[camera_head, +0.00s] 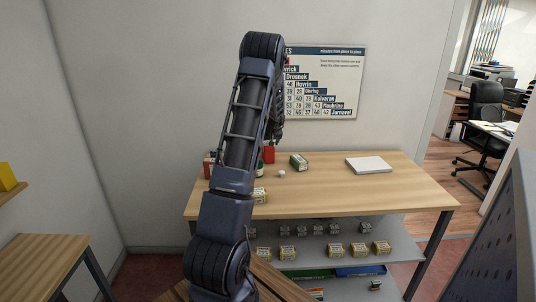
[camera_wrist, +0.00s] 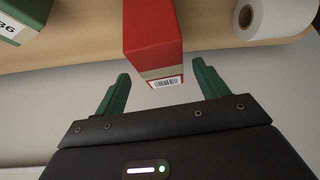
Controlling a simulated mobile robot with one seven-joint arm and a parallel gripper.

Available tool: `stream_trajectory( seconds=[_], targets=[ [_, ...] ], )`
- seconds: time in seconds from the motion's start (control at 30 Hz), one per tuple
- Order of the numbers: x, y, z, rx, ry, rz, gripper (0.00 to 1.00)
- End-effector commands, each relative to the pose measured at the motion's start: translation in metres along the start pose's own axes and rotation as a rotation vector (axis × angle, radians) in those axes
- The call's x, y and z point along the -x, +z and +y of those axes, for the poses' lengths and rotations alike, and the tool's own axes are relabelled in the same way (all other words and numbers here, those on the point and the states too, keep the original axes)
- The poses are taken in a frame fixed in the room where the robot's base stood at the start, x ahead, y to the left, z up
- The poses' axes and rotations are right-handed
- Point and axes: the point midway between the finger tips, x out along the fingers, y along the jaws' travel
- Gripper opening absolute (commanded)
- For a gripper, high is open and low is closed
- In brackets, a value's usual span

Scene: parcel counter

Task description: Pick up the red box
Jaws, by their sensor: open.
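The red box (camera_wrist: 152,38) shows in the wrist view at the top middle, on the wooden table top (camera_wrist: 85,52). Its near end has a pale band and a barcode label. My gripper (camera_wrist: 160,82) is open, with one green finger on each side below the box's near end. The box lies in line with the gap, and I see no contact. In the head view, a bit of the red box (camera_head: 269,154) shows beside my arm on the table (camera_head: 330,185). My arm hides much of that area and the gripper's fingertips.
The table's front right is clear.

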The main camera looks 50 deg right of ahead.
Motion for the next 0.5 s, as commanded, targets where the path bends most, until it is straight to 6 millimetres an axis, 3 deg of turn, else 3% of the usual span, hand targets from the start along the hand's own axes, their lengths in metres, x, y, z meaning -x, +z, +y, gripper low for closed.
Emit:
stream_trajectory(
  seconds=[0.33, 0.5],
  targets=[
    [-0.041, 0.007, -0.003, 0.000, -0.001, -0.001, 0.73],
    [-0.049, 0.007, -0.003, 0.000, -0.001, 0.000, 0.73]
  ],
)
